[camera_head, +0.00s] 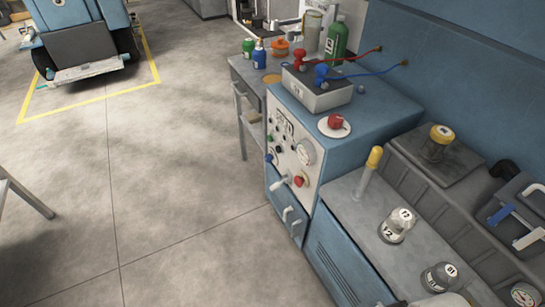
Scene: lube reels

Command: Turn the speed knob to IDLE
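A blue cabinet (372,123) stands right of the middle, with a pale control panel (290,160) on its front, seen at a slant. The panel carries a large round white dial (305,152), a red knob (299,181), a white lever-like handle (280,182), a blue knob (268,158) and several small dark knobs. The panel's lettering is too small to read, so I cannot tell which one is the speed knob or where it points. My gripper is not in view.
A grey battery-like box (318,92) with red and blue cables and a red knob on a white disc (335,125) sit on the cabinet. A lower bench (350,210) with capped fittings extends along the right. Open concrete floor (170,180) lies left of the panel.

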